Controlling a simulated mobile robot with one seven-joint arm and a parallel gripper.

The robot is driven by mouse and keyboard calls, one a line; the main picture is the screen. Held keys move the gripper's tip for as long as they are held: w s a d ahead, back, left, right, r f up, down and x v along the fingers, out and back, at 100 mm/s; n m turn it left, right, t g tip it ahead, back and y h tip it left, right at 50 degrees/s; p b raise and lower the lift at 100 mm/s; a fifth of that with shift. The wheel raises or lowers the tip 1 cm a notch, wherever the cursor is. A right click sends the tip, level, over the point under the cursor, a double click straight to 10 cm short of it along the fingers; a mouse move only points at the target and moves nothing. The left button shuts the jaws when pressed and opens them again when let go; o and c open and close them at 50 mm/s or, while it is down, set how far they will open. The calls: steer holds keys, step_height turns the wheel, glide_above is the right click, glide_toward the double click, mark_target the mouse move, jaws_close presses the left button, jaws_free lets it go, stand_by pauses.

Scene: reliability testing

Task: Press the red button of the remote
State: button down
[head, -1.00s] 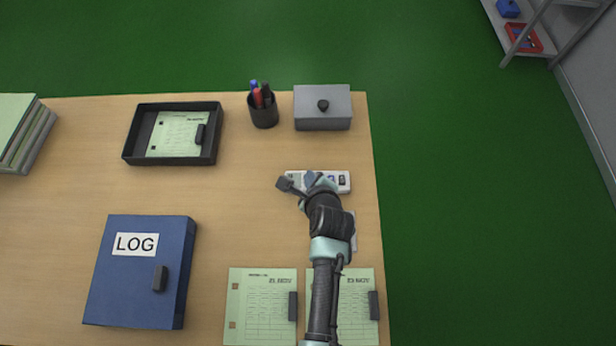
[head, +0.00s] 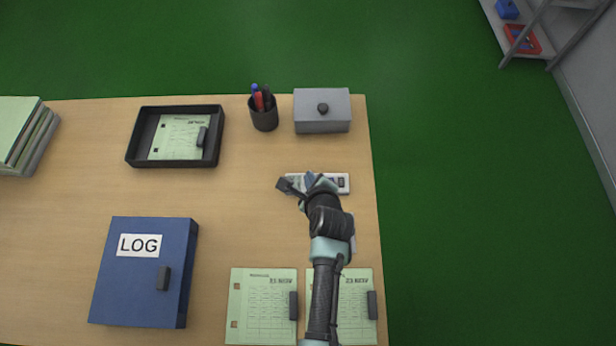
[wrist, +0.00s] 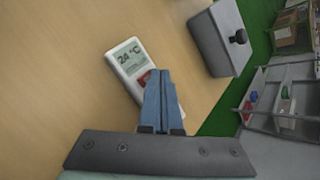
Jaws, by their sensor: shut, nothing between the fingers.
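The remote (head: 343,183) is a white bar lying flat near the desk's right edge, partly covered by my gripper in the head view. In the wrist view the remote (wrist: 113,58) shows a display reading 24 °C. A bit of the red button (wrist: 144,78) shows below the display, beside the fingertips, which hide part of it. My gripper (wrist: 160,76) is shut and empty, its blue fingers over the remote. I cannot tell whether the tips touch it. In the head view my gripper (head: 309,180) is over the remote's middle.
A grey lidded box (head: 321,118) and a pen cup (head: 264,112) stand beyond the remote. A black tray (head: 130,148), a blue LOG binder (head: 140,285) and green forms (head: 262,320) lie around. Bare desk (head: 240,215) lies left of my gripper.

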steer(key=shift+r, duration=0.1)
step_height(320, 180, up, 5)
steer(key=p, duration=0.5)
stand_by(1.0)
